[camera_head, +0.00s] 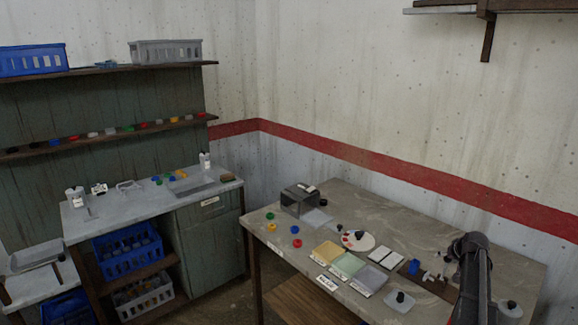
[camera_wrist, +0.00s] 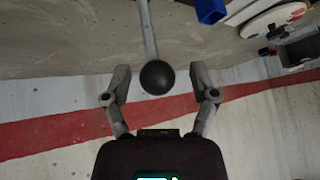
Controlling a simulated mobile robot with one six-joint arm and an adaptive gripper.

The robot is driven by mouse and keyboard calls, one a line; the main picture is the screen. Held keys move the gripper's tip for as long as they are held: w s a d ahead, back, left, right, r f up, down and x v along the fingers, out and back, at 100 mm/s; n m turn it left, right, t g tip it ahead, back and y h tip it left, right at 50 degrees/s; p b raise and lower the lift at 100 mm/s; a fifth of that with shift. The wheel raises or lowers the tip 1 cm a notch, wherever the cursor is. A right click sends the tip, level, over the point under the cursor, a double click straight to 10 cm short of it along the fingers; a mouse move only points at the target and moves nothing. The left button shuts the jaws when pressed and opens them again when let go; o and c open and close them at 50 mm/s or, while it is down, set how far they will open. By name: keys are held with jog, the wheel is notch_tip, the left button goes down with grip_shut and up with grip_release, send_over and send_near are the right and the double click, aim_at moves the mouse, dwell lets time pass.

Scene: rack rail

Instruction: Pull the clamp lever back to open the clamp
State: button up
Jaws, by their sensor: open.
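The clamp lever shows in the wrist view as a pale grey rod with a black ball knob (camera_wrist: 157,77) at its end. My gripper (camera_wrist: 160,74) is open, with one finger on either side of the knob. A gap shows between the knob and each finger in that view; I cannot tell the depth. In the head view, a small light grey clamp (camera_head: 430,277) appears on a brown strip near the right of the table, just left of my dark arm. My fingers and the lever are too small to make out there.
A blue block (camera_head: 413,267) stands beside the clamp. Several coloured trays (camera_head: 347,264), a round white plate (camera_head: 357,240) and a dark grey box (camera_head: 300,199) stand further left on the table (camera_head: 390,222). The red-striped wall (camera_head: 400,180) rises behind it.

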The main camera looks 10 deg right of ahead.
jog(key=s+a+f+n+g, duration=0.1)
jog(key=a+n+g, duration=0.1)
jog(key=a, duration=1)
jog(key=s+a+f+n+g, duration=0.1)
jog(key=s+a, duration=0.1)
jog(key=a, duration=1)
jog(key=s+a+f+n+g, duration=0.1)
jog(key=s+a+g, duration=0.1)
jog(key=s+a, duration=0.6)
jog(key=s+a+f+g+y, duration=0.1)
jog(key=s+a+g, duration=0.1)
jog(key=s+a, duration=0.7)
jog(key=a, duration=0.5)
jog(key=shift+n, duration=0.4)
jog(key=shift+s, duration=0.1)
